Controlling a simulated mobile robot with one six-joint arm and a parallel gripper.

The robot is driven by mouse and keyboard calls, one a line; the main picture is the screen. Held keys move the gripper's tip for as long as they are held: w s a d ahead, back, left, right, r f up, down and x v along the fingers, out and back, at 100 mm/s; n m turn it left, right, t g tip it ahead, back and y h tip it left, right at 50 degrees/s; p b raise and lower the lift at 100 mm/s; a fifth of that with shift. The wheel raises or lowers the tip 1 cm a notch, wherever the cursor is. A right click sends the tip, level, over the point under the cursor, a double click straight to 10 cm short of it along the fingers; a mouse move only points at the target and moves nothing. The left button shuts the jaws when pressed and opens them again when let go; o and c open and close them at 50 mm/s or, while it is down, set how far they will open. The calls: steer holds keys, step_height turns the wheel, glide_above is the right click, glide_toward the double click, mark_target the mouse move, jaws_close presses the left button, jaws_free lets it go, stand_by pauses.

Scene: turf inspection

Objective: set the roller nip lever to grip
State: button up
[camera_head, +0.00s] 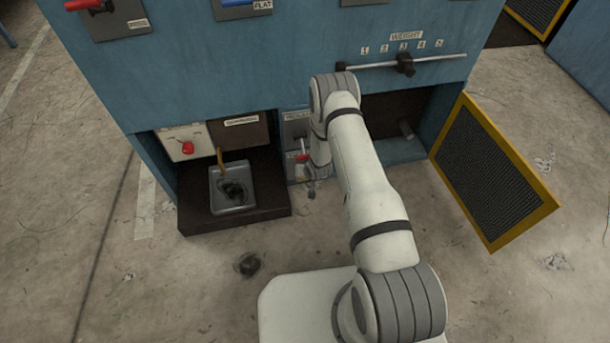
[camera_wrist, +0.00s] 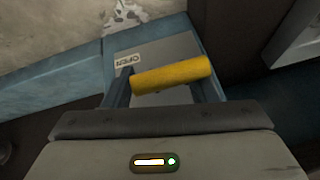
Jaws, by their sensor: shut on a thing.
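The roller nip lever shows in the wrist view as a yellow bar-shaped handle (camera_wrist: 172,76) in front of a grey plate (camera_wrist: 180,48). An OPEN label (camera_wrist: 127,60) is on the plate, just beyond the handle's left end. My gripper (camera_wrist: 165,85) is shut on the yellow handle, with a dark finger near each end. In the head view my gripper (camera_head: 313,185) is low at the machine front, beside a grey panel (camera_head: 293,127) with a partly readable label. My arm hides the yellow handle there. A GRIP label is not readable in either view.
A small red handle (camera_head: 302,157) is on the panel beside my wrist. To the left are a red knob (camera_head: 187,148) and a grey tray (camera_head: 232,205) on a dark ledge. A yellow-framed mesh door (camera_head: 494,175) stands open at right. A weight slider (camera_head: 405,64) is above.

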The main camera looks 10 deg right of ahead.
steer(key=shift+s+a+f, duration=0.35)
steer(key=shift+s+a, duration=0.2)
steer(key=o, duration=1.5)
steer(key=shift+w+d+r, duration=0.2)
steer(key=shift+w, duration=0.1)
steer(key=shift+o, duration=0.2)
steer(key=shift+r, duration=0.3)
steer(key=p+v, duration=0.1)
steer(key=v, duration=0.1)
steer(key=shift+s+r, duration=0.2)
steer(key=shift+r, duration=0.15)
steer(key=s+d+p, duration=0.3)
steer(key=s, duration=0.8)
steer(key=shift+s+d+f, duration=0.25)
steer(key=shift+d, duration=0.1)
